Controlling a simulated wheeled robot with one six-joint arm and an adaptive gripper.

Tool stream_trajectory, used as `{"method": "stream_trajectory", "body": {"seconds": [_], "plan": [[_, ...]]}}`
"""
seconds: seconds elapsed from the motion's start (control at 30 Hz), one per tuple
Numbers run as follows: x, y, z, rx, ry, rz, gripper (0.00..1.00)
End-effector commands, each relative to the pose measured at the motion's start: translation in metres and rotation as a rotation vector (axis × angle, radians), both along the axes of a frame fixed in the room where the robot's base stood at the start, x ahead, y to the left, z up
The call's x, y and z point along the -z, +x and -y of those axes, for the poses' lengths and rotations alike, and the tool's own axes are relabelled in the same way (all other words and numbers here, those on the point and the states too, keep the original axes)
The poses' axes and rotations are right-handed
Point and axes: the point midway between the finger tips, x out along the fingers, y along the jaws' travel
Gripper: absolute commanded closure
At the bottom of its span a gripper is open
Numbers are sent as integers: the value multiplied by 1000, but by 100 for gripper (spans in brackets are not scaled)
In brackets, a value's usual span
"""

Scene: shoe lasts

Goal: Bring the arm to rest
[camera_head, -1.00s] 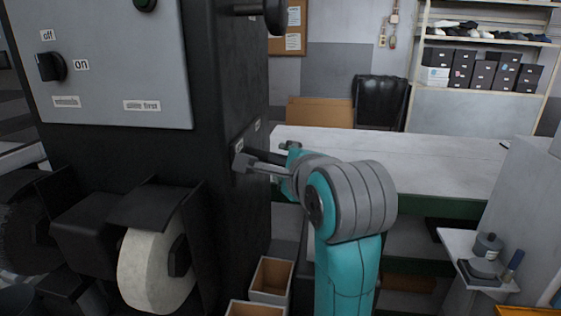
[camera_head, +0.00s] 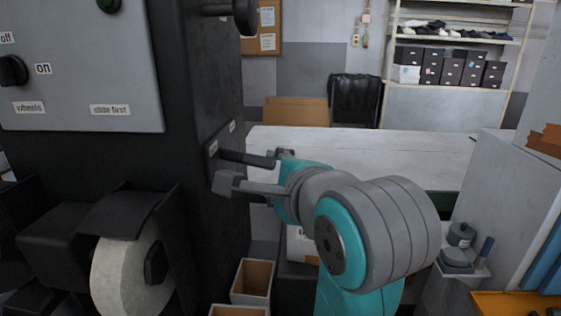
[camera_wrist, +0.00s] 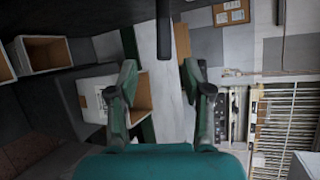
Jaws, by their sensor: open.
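My gripper (camera_wrist: 158,70) is open in the wrist view, with its two green-grey fingers well apart. Nothing is held between the fingers. The end of a dark bar (camera_wrist: 163,38) shows beyond them, across a gap I cannot judge. The black machine (camera_head: 205,100) stands to the left of my arm. A black handle (camera_head: 247,159) sticks out from its side close to my wrist.
A pale wheel (camera_head: 128,275) sits low on the machine. Open boxes (camera_head: 253,279) stand on the floor beside it. A long white table (camera_head: 370,150) lies behind my arm. A grey cabinet (camera_head: 490,190) and a small shelf holding tins are at right.

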Motion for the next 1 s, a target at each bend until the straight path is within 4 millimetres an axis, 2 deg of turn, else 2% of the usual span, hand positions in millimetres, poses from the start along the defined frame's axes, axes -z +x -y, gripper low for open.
{"method": "stream_trajectory", "body": {"seconds": [0.17,0.3,0.53,0.77,1.0], "plan": [[44,10,8,-2,-74,21,50],[89,17,19,-6,-162,58,50],[162,17,42,-13,-311,115,50],[231,2,68,-18,-464,167,50],[296,-28,97,-25,-628,215,50]]}}
